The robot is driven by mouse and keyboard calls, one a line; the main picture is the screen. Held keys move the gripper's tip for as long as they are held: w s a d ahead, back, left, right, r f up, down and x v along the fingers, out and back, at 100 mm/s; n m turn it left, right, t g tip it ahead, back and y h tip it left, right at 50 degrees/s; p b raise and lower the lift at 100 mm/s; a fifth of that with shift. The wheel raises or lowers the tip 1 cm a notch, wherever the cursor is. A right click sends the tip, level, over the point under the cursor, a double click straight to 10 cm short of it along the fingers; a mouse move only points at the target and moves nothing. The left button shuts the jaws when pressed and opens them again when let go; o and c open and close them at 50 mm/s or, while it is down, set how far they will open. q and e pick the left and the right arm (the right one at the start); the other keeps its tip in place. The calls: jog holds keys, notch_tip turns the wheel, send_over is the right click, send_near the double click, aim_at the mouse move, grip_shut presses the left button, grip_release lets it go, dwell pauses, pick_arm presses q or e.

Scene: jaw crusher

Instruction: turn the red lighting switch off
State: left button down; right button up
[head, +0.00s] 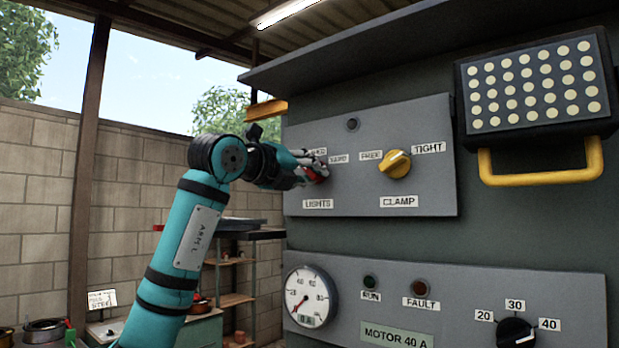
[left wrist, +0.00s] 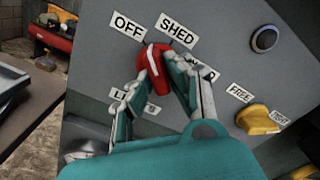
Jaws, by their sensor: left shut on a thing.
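The red lighting switch (left wrist: 153,62) is on the grey upper panel, above the LIGHTS label (head: 318,204). In the left wrist view, the OFF label (left wrist: 128,27) and SHED label (left wrist: 177,30) are above it; a third label is partly hidden behind a finger. The knob's upper end, with a pale mark, points up between OFF and SHED; I cannot tell exactly which it meets. My left gripper (left wrist: 150,85) is shut on the switch, one finger on each side. In the head view, my left gripper (head: 312,176) hides most of the red switch (head: 323,171). My right gripper is not in view.
The yellow clamp knob (head: 396,164) is right of the switch. A yellow handle (head: 540,177) under the dotted lamp sticks out further right. Below are a round gauge (head: 310,297) and a black dial (head: 515,333). Shelves (head: 237,299) stand at the left behind my arm.

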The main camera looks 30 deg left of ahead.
pick_arm(q)
jog(key=shift+n, duration=1.2)
jog(key=shift+r+n, duration=0.1)
jog(key=shift+n, duration=0.2)
jog(key=c, duration=1.3)
grip_release()
jog(key=shift+s, duration=0.15)
jog(key=s, duration=0.8)
jog(key=s+a, duration=0.1)
jog(key=s, duration=0.2)
jog(key=shift+s, duration=0.4)
